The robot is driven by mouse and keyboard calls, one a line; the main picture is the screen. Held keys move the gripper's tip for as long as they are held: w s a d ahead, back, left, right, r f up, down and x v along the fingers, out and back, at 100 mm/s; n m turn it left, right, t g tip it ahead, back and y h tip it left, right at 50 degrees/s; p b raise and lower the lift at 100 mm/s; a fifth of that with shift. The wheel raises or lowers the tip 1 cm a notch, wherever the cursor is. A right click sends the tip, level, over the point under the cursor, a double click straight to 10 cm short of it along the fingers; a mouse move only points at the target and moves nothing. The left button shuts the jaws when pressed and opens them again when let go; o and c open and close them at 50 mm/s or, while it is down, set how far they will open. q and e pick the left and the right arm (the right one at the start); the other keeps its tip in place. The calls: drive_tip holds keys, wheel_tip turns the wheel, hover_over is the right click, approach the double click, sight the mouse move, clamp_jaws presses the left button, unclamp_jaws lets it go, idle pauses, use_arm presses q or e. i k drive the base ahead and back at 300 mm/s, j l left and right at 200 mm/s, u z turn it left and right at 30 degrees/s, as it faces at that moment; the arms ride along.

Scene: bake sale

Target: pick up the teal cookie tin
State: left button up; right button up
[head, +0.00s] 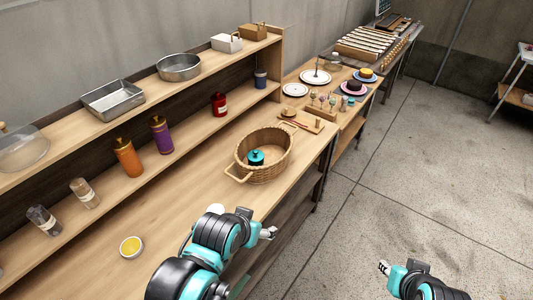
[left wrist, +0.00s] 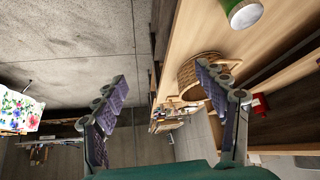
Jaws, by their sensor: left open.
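The teal cookie tin (head: 256,157) is a small round teal container with a darker top, sitting inside a wicker basket (head: 243,173) on the wooden counter. The basket's wall hides its lower part. My left gripper (head: 270,232) is open and empty, over the counter's front edge, nearer to me than the basket and apart from it. In the left wrist view the open fingers (left wrist: 162,75) show with the basket (left wrist: 187,78) beyond the right finger; the tin cannot be made out there. My right gripper (head: 384,268) is at the lower right over the floor, its jaws too small to judge.
A white-topped round thing (head: 216,208) stands beside my left arm; a green and white container (left wrist: 243,13) shows in the left wrist view. A yellow-topped tin (head: 131,246) lies left. Bottles (head: 127,158) stand along the back.

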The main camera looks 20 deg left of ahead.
sight(262, 162)
drive_tip(key=i+l+u, duration=0.15)
drive_tip(key=i+l, duration=0.2)
drive_tip(key=i+l+u, duration=0.15)
drive_tip(key=i+l, duration=0.15)
drive_tip(key=l, duration=0.2)
drive_tip(key=i+l+u, duration=0.2)
drive_tip(key=l, duration=0.25)
drive_tip(key=i+j+u, duration=0.15)
drive_tip(key=u, duration=0.25)
drive_tip(key=i+u, duration=0.45)
drive_tip(key=k, duration=0.1)
